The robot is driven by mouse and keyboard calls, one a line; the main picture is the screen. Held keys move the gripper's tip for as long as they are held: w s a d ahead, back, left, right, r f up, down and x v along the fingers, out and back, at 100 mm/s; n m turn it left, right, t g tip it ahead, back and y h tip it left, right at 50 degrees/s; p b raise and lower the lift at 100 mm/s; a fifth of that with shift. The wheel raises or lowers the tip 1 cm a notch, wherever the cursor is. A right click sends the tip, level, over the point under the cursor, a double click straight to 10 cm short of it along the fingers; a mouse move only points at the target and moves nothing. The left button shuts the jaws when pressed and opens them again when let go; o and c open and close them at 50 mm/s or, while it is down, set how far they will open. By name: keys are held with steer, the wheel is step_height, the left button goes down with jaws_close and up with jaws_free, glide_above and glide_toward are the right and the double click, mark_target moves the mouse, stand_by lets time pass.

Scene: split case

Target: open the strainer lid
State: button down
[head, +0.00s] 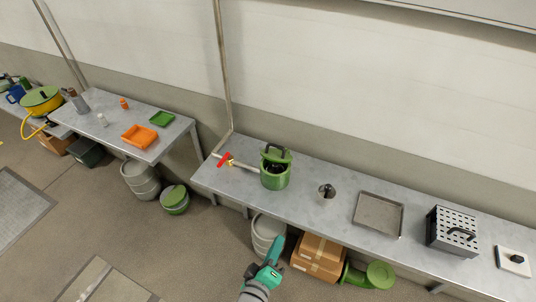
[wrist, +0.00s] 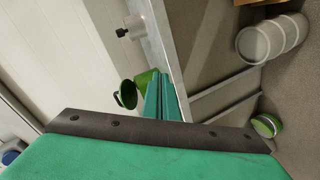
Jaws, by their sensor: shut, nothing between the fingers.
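The strainer is a green pot (head: 275,180) on the long grey bench, left of its middle. Its green lid (head: 277,155), with a black handle, appears tilted up at the back, with a dark opening showing in front of it. The wrist view shows the green pot (wrist: 145,80) sideways, partly hidden by my fingers, with a dark, green-rimmed round part beside it. My teal gripper (head: 274,247) is in front of the bench, below and apart from the strainer. Its fingers (wrist: 166,98) are together and empty.
A pipe with a red-handled valve (head: 224,159) is left of the strainer. Cardboard boxes (head: 318,256) and a keg (head: 267,233) are under the bench.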

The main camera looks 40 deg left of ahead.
steer(key=w+a+r+n, duration=0.6)
steer(key=a+n, duration=0.3)
steer(key=n, duration=1.4)
glide_toward(268, 156)
steer(key=shift+h, duration=0.4)
steer(key=x, duration=0.2)
steer(key=r+x, duration=0.1)
steer(key=x, duration=0.4)
steer(key=shift+w+a+r, duration=0.25)
steer(key=shift+w+a, duration=0.05)
steer(key=shift+w, duration=0.1)
steer(key=shift+w+a+f, duration=0.1)
steer(key=shift+w+a, duration=0.1)
steer(key=shift+w, duration=0.05)
steer(key=shift+w+d+f, duration=0.1)
steer(key=shift+w+d, duration=0.1)
steer(key=shift+w, duration=0.2)
steer(key=shift+a, duration=0.15)
steer(key=shift+r, duration=0.25)
steer(key=shift+w+a+r, duration=0.1)
steer(key=shift+w, duration=0.1)
